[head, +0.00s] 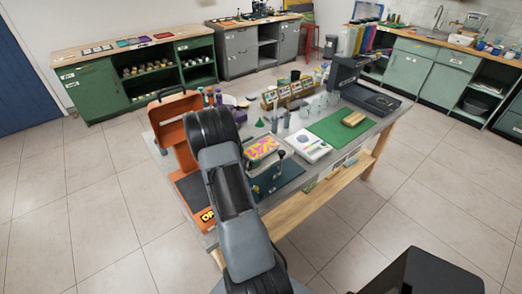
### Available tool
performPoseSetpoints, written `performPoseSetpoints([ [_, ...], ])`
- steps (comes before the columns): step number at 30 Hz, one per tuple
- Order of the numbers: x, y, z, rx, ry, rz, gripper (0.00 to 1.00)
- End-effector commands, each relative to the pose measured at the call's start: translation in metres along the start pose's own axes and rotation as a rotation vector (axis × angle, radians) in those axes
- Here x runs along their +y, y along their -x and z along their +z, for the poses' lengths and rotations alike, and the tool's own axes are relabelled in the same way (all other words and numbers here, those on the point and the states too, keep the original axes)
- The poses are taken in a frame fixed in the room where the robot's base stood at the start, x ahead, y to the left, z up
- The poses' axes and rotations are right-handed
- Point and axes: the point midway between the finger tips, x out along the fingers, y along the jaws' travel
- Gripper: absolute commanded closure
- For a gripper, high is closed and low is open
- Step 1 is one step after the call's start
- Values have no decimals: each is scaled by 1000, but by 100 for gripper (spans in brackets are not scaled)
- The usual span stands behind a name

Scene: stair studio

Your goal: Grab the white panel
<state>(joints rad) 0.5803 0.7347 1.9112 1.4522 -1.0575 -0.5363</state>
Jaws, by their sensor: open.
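A flat white panel-like piece (308,145) with printed marks lies on the grey workbench (373,131), just left of a green mat. I cannot tell if it is a single panel or a thin box. My arm reaches up from the bottom of the head view over the near left part of the bench. My gripper cannot be made out; the arm's own links seem to hide it. No contact with the white piece shows.
A pink and yellow patterned piece (262,148) stands left of the white piece. A green mat (342,127) bears a tan block (353,118). A dark grey machine (345,72) stands behind. Open floor surrounds the bench.

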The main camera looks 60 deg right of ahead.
Motion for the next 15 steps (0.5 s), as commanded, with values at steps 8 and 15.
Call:
performPoseSetpoints([
  [8, 0, 0, 0, 0, 0, 0, 19],
  [15, 0, 0, 0, 0, 0, 0, 42],
])
